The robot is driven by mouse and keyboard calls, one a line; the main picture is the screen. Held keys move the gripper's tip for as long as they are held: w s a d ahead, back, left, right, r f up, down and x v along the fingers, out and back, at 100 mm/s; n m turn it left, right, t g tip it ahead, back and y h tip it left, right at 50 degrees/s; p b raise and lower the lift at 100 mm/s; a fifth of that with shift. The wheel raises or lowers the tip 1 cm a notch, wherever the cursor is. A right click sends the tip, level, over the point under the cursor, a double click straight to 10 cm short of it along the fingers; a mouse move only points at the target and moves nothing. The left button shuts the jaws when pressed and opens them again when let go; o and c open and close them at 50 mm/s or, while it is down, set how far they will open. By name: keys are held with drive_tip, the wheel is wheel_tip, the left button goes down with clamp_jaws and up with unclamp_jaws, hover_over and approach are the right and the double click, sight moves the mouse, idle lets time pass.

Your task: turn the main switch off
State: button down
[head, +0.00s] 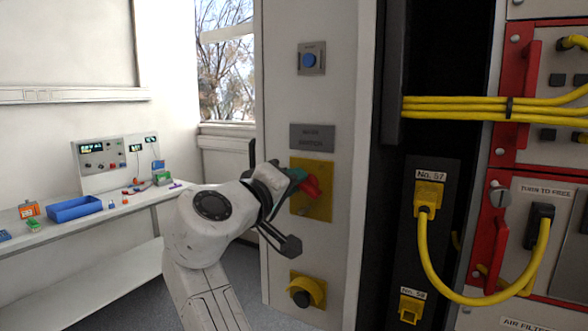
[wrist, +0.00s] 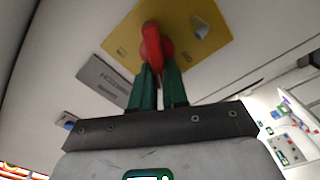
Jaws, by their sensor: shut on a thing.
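The main switch is a red rotary handle (head: 311,187) on a yellow square plate (head: 325,205) on the grey cabinet panel, below a grey label plate (head: 312,137). My gripper (head: 298,181) is at the plate from the left, its green fingers at the red handle. In the wrist view the red handle (wrist: 151,42) stands between the green fingertips (wrist: 157,68), and the gripper is shut on it. The fingers hide the handle's lower part there. The yellow plate (wrist: 190,18) shows behind it, with a grey tab on it.
A blue button (head: 309,60) is higher on the panel, and a black knob on a yellow mount (head: 305,292) is below. Yellow cables (head: 480,107) and red-framed modules are to the right. A bench with a blue tray (head: 75,208) is at the left.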

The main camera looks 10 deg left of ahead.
drive_tip(key=shift+a+f+n+p, duration=0.1)
drive_tip(key=shift+f+n+p, duration=0.15)
drive_tip(key=shift+n+p, duration=0.95)
drive_tip(key=shift+a+f+n+p, duration=0.15)
drive_tip(key=shift+n+p, duration=0.5)
drive_tip(key=shift+n, duration=1.05)
drive_tip(key=shift+f, duration=0.15)
drive_tip(key=c, duration=1.1)
unclamp_jaws()
drive_tip(key=shift+c, duration=0.2)
drive_tip(key=shift+s, duration=0.1)
drive_tip(key=b+v, duration=0.3)
drive_tip(key=v, duration=0.7)
drive_tip(key=shift+s, duration=0.25)
drive_tip(key=shift+a, duration=0.1)
